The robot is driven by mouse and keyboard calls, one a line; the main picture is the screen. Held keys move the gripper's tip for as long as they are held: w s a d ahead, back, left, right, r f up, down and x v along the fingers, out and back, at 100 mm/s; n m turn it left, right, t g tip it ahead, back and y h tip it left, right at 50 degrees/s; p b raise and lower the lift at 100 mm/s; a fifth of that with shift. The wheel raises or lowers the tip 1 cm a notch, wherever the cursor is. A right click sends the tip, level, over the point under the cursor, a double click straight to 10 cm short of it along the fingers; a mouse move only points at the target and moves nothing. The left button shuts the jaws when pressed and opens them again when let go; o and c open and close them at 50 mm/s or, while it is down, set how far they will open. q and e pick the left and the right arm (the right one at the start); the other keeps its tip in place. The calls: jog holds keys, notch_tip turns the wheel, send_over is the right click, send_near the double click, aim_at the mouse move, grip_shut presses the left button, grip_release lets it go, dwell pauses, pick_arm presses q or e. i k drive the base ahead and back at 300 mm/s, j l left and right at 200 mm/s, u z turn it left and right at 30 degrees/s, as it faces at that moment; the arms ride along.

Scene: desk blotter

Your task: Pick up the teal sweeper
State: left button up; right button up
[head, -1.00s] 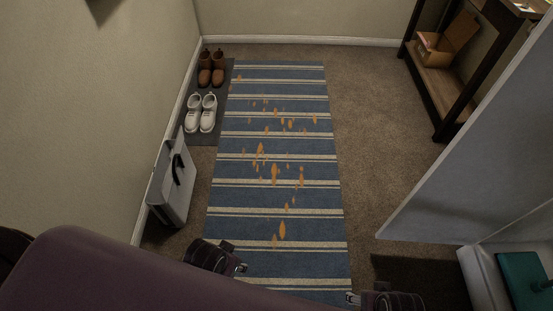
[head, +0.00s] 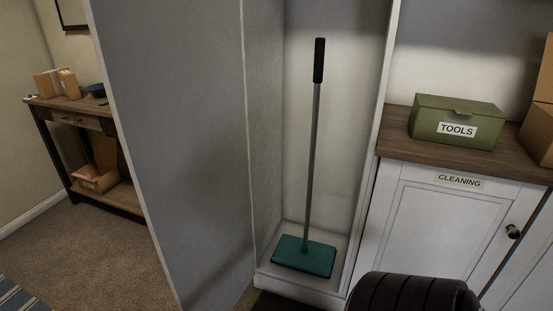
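The teal sweeper (head: 304,256) stands upright in an open, tall white closet in the head view. It has a flat teal head on the closet floor, a thin grey pole and a black grip at the top. A black ribbed part of my arm shows at the bottom right, in front of the closet and the cabinet. The fingertips of both my grippers are outside the view. Nothing touches the sweeper.
The closet's open grey door (head: 185,150) stands to the left of the sweeper. To the right is a white cabinet (head: 425,225) labelled CLEANING, with a green TOOLS box (head: 455,122) on its wooden top. A wooden console table (head: 75,120) stands at far left, beyond open carpet.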

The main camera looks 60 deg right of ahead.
aim_at(305, 255)
jog(key=z, duration=1.95)
